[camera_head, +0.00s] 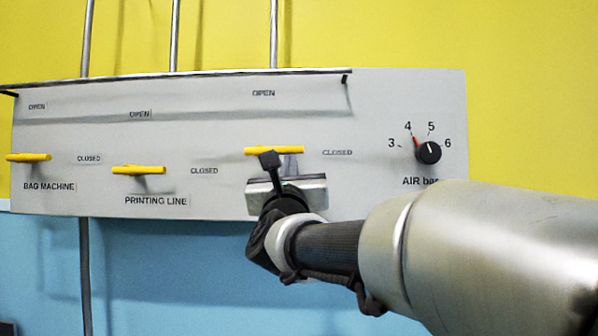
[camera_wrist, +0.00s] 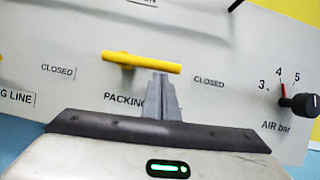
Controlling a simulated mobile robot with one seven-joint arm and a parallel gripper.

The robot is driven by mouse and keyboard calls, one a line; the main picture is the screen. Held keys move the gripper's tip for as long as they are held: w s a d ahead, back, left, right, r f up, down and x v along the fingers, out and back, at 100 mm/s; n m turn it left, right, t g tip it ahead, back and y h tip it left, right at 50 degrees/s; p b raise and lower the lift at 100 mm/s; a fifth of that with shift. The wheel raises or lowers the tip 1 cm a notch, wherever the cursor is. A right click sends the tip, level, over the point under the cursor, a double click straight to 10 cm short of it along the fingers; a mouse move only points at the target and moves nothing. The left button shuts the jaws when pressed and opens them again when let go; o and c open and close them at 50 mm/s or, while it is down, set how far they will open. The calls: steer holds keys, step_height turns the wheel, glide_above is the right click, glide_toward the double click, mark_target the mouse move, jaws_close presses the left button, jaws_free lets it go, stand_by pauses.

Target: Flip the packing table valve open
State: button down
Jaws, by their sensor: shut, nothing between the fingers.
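The packing table valve has a yellow handle (camera_head: 285,150) that lies level, with a CLOSED label to its right and an OPEN label above it. In the wrist view the yellow handle (camera_wrist: 128,60) lies across the picture, above a partly hidden label reading PACKING. My gripper (camera_head: 268,158) is in front of the panel at this handle, its fingers together. In the wrist view the shut fingertips of my gripper (camera_wrist: 160,76) reach the lower edge of the handle's right half. I cannot tell whether they touch it. My gripper hides the valve's name in the head view.
The grey panel (camera_head: 220,100) also carries a level yellow bag machine handle (camera_head: 28,157), a level printing line handle (camera_head: 139,170) and a black air knob (camera_head: 428,153) at the right. A thin dark rail (camera_head: 180,75) runs along the panel's top. Pipes rise behind it.

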steer(key=shift+d+r+n+b, duration=0.1)
steer(key=shift+n+b, duration=0.3)
steer(key=r+n+y+b, duration=0.1)
steer(key=n+b, duration=0.1)
steer(key=r+n+g+y+b, duration=0.1)
steer(key=n+y+b, duration=0.1)
steer(key=n, duration=0.1)
steer(key=r+n+y+b, duration=0.1)
steer(key=n+y+b, duration=0.1)
steer(key=n, duration=0.1)
steer(key=shift+s+d+b, duration=0.1)
steer(key=shift+d+b, duration=0.15)
steer(key=shift+b, duration=0.05)
step_height(320, 180, up, 6)
steer(key=n+g+y+p, duration=0.3)
steer(key=n+g+p, duration=0.1)
steer(key=n, duration=0.6)
glide_above(294, 149)
steer(key=s+a, duration=0.1)
steer(key=a, duration=0.1)
steer(key=a+n+g+p, duration=0.1)
steer(key=n+p, duration=0.1)
steer(key=shift+s+a+h+p, duration=0.1)
steer(key=shift+a+h+p, duration=0.1)
steer(key=shift+h+p, duration=0.2)
